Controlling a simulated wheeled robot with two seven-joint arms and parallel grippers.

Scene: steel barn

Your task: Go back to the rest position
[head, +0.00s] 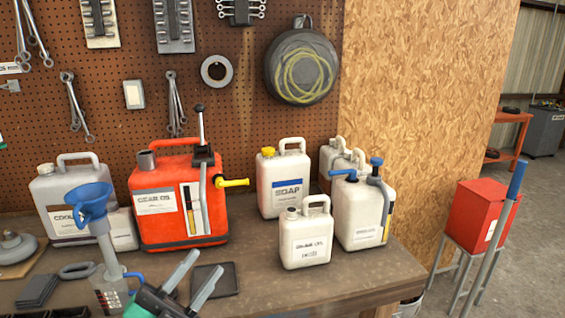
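My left gripper (205,261) is at the bottom of the head view, over the front of the workbench (340,285). Its two grey fingers are spread apart with nothing visible between them. A flat dark square pad (222,279) lies on the bench just beyond and beside the fingers. My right gripper is not in view.
A blue funnel (90,200) over a clear container stands left of the gripper. Behind are a red gear oil can (178,205), a soap jug (284,184) and other white jugs (306,238). A red box (481,215) sits on a stand at right. The bench's front right is clear.

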